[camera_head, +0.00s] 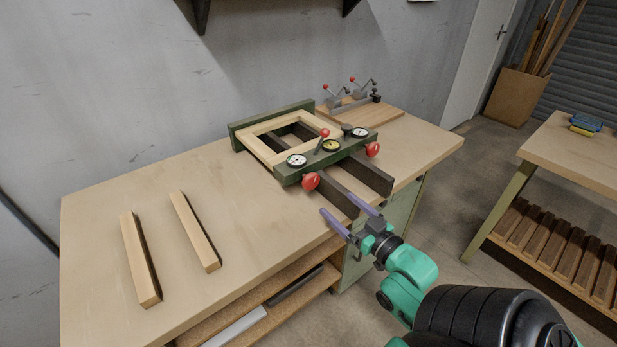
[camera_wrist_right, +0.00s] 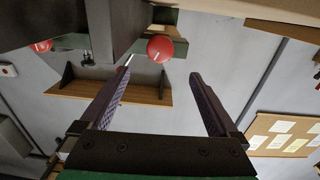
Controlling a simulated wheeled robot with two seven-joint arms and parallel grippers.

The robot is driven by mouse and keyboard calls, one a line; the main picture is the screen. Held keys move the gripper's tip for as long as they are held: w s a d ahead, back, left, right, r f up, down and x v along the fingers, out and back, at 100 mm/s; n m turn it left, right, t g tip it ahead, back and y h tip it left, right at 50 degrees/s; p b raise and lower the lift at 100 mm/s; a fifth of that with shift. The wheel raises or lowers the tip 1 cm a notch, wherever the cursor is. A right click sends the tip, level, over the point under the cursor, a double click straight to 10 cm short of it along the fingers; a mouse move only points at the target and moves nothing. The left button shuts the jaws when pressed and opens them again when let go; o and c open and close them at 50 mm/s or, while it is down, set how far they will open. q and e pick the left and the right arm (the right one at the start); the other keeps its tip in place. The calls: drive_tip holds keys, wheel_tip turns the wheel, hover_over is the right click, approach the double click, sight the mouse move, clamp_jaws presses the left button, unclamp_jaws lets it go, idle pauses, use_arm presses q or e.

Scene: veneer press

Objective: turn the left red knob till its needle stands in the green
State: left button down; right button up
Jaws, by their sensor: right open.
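The left red knob (camera_head: 311,181) sits on the front of the green press clamp bar (camera_head: 285,176), below the left white dial (camera_head: 297,160). The dial's needle is too small to read. My right gripper (camera_head: 338,204) is open and empty, at the bench's front edge, short of the knob and apart from it. In the right wrist view the left red knob (camera_wrist_right: 160,48), with a pale line on its face, shows just beyond and between the two open fingertips (camera_wrist_right: 162,72). My left gripper is not in view.
A right red knob (camera_head: 373,149), a yellow dial (camera_head: 331,146) and a right white dial (camera_head: 359,132) are on the same press. Dark rails (camera_head: 364,174) stick out beside the left knob. Two wooden strips (camera_head: 140,262) (camera_head: 195,231) lie at left; the bench between is clear.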

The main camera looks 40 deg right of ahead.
approach(313, 183)
drive_tip(key=shift+w+d+r+p, duration=0.1)
drive_tip(key=shift+w+r+p, duration=0.1)
drive_tip(key=shift+w, duration=0.4)
drive_tip(key=shift+w+d+r+p, duration=0.1)
drive_tip(key=shift+w+r+p, duration=0.05)
drive_tip(key=shift+w, duration=0.45)
drive_tip(key=w, duration=0.7)
drive_tip(key=shift+w+d+f+p, duration=0.15)
drive_tip(key=shift+w+f+p, duration=0.15)
drive_tip(key=shift+p, duration=0.1)
drive_tip(key=shift+w, duration=0.35)
drive_tip(key=c, duration=1.4)
drive_tip(key=shift+o, duration=0.2)
drive_tip(key=shift+r+m+p, duration=0.15)
drive_tip(key=shift+m+p, duration=0.45)
drive_tip(key=shift+p, duration=0.05)
drive_tip(key=o, duration=1.4)
drive_tip(key=shift+c, duration=0.2)
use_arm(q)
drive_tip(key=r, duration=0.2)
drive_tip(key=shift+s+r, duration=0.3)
